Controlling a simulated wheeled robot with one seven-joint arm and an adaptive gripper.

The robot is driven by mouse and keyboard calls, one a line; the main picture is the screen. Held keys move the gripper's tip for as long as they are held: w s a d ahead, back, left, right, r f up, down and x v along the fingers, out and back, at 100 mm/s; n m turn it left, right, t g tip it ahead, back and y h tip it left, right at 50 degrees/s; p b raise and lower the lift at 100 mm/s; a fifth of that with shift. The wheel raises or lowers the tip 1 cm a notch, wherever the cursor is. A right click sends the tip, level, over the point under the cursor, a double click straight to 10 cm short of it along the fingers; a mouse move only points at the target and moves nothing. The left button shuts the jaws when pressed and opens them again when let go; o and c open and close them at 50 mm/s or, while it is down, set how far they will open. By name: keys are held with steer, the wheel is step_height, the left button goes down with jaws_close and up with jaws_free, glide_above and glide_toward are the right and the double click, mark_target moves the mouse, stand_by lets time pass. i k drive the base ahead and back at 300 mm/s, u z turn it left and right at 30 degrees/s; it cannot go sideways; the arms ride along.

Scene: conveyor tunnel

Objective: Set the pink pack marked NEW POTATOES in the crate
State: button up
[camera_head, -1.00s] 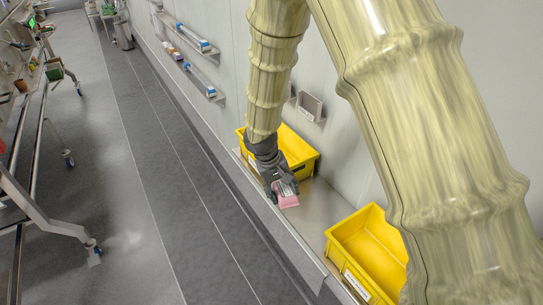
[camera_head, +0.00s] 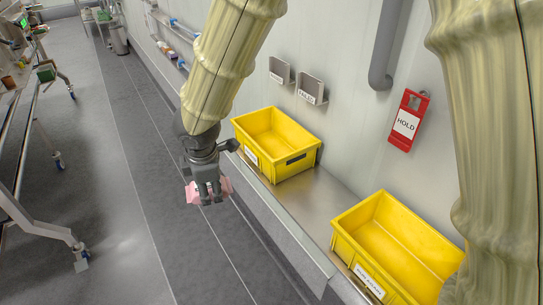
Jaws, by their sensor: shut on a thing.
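The pink pack (camera_head: 225,187) is held in my gripper (camera_head: 208,196), whose fingers are shut on it. The gripper covers most of the pack, so its marking cannot be read. The pack hangs clear of the shelf, over its front edge and the dark floor strip. One yellow crate (camera_head: 272,148) stands on the metal shelf, to the right of and behind my gripper. A second yellow crate (camera_head: 356,231) stands at the lower right. Both look empty, and the writing on their labels is too small to read surely.
The metal shelf (camera_head: 304,205) is bare between the crates. A red HOLD tag (camera_head: 404,122) and two small grey wall holders (camera_head: 312,88) hang on the wall behind. A grey pipe (camera_head: 387,50) runs down there. A wheeled table frame (camera_head: 35,222) stands at the far left.

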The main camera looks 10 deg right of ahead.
mark_target(264, 147)
steer(key=i, duration=0.9)
